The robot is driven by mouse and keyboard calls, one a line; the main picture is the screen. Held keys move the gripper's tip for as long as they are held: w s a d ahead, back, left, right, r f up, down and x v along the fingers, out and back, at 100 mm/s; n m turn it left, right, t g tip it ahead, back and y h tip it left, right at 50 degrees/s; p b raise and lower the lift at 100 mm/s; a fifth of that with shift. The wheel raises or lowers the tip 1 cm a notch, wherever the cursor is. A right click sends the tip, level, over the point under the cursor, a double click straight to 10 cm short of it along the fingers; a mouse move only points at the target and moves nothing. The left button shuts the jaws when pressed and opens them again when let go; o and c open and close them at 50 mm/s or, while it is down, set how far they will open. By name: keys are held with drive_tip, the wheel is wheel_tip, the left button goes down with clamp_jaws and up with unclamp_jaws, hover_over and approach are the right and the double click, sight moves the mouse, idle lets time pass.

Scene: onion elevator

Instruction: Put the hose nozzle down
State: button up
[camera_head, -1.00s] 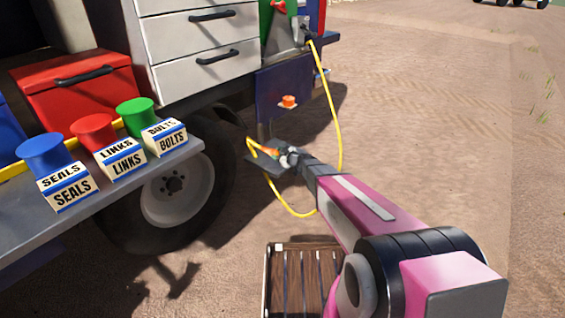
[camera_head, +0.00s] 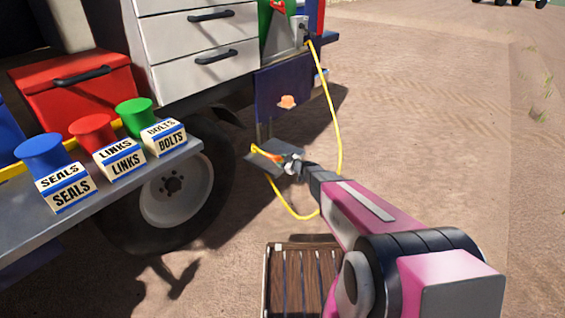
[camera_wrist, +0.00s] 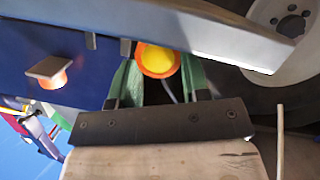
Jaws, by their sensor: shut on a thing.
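The orange hose nozzle (camera_head: 271,157) is at the end of a yellow hose (camera_head: 336,110). My gripper (camera_head: 289,160) is shut on it, over or against a small dark grey plate (camera_head: 254,165) low beside the truck's wheel. I cannot tell whether the nozzle touches the plate. In the wrist view the nozzle shows end-on as an orange ring (camera_wrist: 143,69) around a yellow centre, between the green fingers of my gripper (camera_wrist: 157,75).
A blue panel (camera_head: 268,88) with an orange fitting (camera_head: 287,101) hangs above the plate. The truck wheel (camera_head: 178,187) stands to the left, under a shelf (camera_head: 110,190) with labelled spools. A slatted wooden crate (camera_head: 300,275) stands on the ground below my arm. Ground at right is clear.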

drive_tip(key=o, duration=0.8)
drive_tip(key=shift+f, duration=0.1)
drive_tip(key=shift+c, duration=0.2)
